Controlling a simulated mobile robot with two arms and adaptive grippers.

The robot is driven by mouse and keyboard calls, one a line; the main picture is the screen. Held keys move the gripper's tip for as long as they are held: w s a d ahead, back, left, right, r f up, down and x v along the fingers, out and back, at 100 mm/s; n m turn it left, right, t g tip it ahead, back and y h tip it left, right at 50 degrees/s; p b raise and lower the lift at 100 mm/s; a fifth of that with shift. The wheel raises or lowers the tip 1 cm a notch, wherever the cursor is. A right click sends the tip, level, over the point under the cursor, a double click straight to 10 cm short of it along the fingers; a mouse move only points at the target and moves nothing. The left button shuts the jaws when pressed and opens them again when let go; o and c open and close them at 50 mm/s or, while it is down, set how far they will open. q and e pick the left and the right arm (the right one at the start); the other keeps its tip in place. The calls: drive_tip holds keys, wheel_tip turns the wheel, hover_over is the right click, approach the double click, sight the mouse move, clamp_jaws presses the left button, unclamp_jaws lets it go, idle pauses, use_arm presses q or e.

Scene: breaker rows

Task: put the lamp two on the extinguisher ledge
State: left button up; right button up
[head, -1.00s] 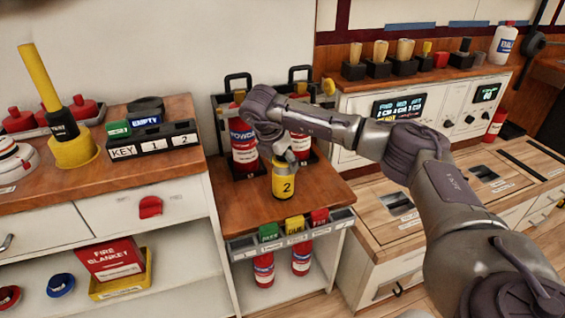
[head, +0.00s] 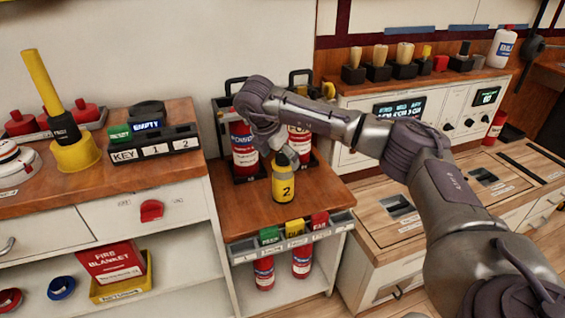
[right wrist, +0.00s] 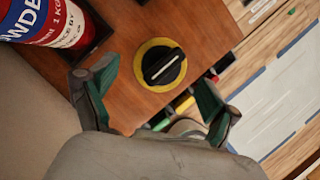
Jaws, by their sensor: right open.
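Lamp two (head: 284,186), a yellow cylinder with a dark top and a black "2", stands upright on the brown wooden extinguisher ledge (head: 232,207), in front of the red extinguishers. My right gripper (head: 283,153) is just above and behind the lamp in the head view, its fingers mostly hidden there by the wrist. In the right wrist view my right gripper (right wrist: 155,82) is open, its green-padded fingers spread wide and empty. The lamp's yellow rim and black knob (right wrist: 162,66) show beyond the fingertips, apart from them. My left gripper is out of view.
Two red extinguishers (head: 244,150) stand in black racks at the back of the ledge. A grey label strip with green, yellow and red tags (head: 295,228) runs along the front edge. A key box (head: 152,147) sits on the higher counter at left.

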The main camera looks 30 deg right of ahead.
use_arm(q)
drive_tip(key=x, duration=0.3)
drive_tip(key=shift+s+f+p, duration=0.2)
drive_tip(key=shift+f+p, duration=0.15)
drive_tip(key=shift+p, duration=0.05)
use_arm(e)
drive_tip(key=v, duration=0.8)
drive_tip(key=shift+r, duration=0.15)
